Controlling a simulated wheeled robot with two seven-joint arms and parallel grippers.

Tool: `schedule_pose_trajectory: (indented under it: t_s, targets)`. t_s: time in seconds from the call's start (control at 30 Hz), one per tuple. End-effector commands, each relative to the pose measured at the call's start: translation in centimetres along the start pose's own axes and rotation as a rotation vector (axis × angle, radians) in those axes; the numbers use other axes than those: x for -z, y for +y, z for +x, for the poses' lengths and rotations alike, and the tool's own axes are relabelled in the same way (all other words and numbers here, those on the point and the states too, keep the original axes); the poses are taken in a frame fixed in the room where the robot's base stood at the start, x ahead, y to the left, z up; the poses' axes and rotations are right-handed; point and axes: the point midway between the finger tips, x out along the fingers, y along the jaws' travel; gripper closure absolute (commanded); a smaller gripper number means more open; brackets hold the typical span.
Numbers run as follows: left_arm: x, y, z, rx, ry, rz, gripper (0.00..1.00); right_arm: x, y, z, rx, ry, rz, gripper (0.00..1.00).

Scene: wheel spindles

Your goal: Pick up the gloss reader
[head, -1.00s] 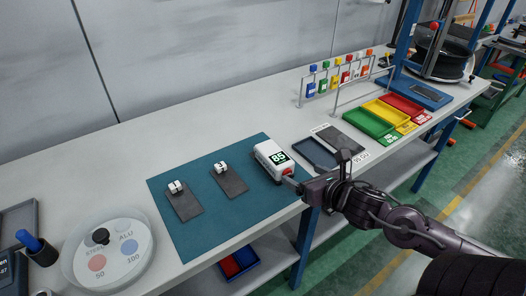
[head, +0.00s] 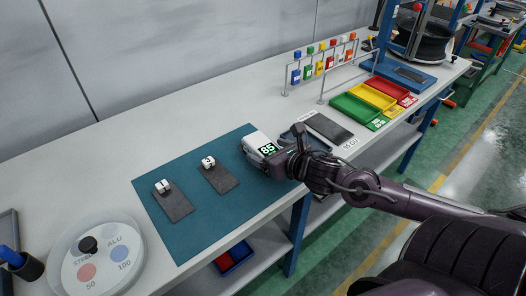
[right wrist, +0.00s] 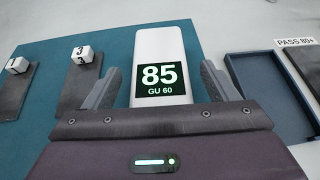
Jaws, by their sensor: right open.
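The gloss reader (head: 256,141) is a white box with a dark screen reading 85. It stands at the right edge of the teal mat (head: 195,226). My right gripper (head: 272,155) is at the reader, partly covering its near right end. In the right wrist view, the gloss reader (right wrist: 159,45) shows "85 GU 60" and lies between the two open fingers of my right gripper (right wrist: 165,88). A gap shows beside the fingers, and I cannot tell whether either touches it. My left gripper is not in view.
Two dark panels with white numbered cubes, 1 (head: 162,186) and 3 (head: 208,162), lie on the mat. A dark blue tray (right wrist: 268,88) is right of the reader. Green, yellow and red bins (head: 372,95) stand farther right. A round dial plate (head: 95,262) is at lower left.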

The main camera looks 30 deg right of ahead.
Motion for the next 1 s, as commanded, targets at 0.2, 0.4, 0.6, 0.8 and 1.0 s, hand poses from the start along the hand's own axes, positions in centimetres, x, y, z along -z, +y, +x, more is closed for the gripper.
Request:
schedule_pose_trajectory:
  t_s: [0.2, 0.4, 0.6, 0.8, 1.0]
  targets:
    - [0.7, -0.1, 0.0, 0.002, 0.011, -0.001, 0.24, -0.1, -0.1, 1.8, 0.001, -0.002, 0.002, 0.20]
    - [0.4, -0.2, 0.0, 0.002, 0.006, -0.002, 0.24, 0.0, 0.0, 2.2, 0.000, 0.000, 0.000, 0.20]
    - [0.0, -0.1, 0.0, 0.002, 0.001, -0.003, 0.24, 0.0, 0.0, 2.2, 0.000, 0.001, 0.000, 0.25]
    - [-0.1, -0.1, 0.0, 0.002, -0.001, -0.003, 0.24, 0.0, 0.0, 2.2, 0.000, 0.000, 0.000, 0.51]
    - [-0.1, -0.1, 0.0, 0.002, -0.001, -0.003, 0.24, 0.0, 0.0, 2.2, 0.000, 0.000, 0.001, 0.78]
